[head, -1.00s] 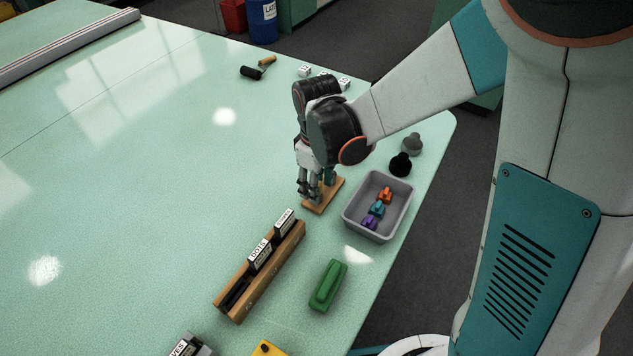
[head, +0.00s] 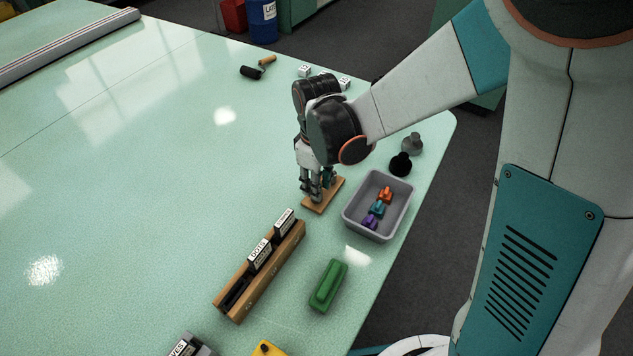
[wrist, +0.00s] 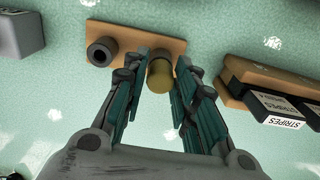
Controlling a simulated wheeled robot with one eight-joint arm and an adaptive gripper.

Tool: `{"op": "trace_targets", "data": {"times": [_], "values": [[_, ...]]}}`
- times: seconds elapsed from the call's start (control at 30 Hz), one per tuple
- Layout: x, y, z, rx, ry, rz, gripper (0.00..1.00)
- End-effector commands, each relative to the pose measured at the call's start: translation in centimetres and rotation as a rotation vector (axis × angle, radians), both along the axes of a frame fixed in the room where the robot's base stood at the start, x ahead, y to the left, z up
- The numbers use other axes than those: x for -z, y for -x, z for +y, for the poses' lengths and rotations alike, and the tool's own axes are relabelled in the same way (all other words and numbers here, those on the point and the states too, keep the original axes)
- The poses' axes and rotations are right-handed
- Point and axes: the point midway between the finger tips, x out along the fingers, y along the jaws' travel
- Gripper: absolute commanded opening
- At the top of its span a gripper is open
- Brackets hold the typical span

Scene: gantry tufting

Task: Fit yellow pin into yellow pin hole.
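The yellow pin (wrist: 160,76) shows in the wrist view as a dull yellow cylinder over the right part of a small wooden board (wrist: 124,36). My gripper (wrist: 163,70) has its fingers on both sides of the pin and looks shut on it. A dark round ring (wrist: 100,52) sits on the board's left part. In the head view my gripper (head: 321,190) points down at the wooden board (head: 335,188), and its fingers hide the pin. I cannot tell if the pin's lower end is in the board. No yellow pin hole is clearly visible.
A grey bin (head: 349,216) with orange, teal and purple pieces stands right of the board. A wooden rack (head: 238,312) with labelled black blocks, a green object (head: 328,285) and a cut-off yellow object (head: 266,349) lie nearer.

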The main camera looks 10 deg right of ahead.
Motion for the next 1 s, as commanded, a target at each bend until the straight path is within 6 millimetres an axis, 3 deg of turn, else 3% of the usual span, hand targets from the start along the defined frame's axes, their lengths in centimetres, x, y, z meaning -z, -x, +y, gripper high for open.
{"op": "trace_targets", "data": {"times": [0.03,0.07,0.17,0.2,0.27,1.0], "values": [[0.0,0.0,0.0,0.000,0.000,0.000,0.06],[0.0,0.0,0.0,0.000,0.000,0.000,0.00],[0.0,0.0,0.0,0.000,0.000,0.000,0.00],[0.0,0.0,0.0,0.000,0.000,0.000,0.13],[0.0,0.0,0.0,0.000,0.000,0.000,0.00],[-1.5,0.0,0.0,0.000,0.000,0.000,0.00]]}}
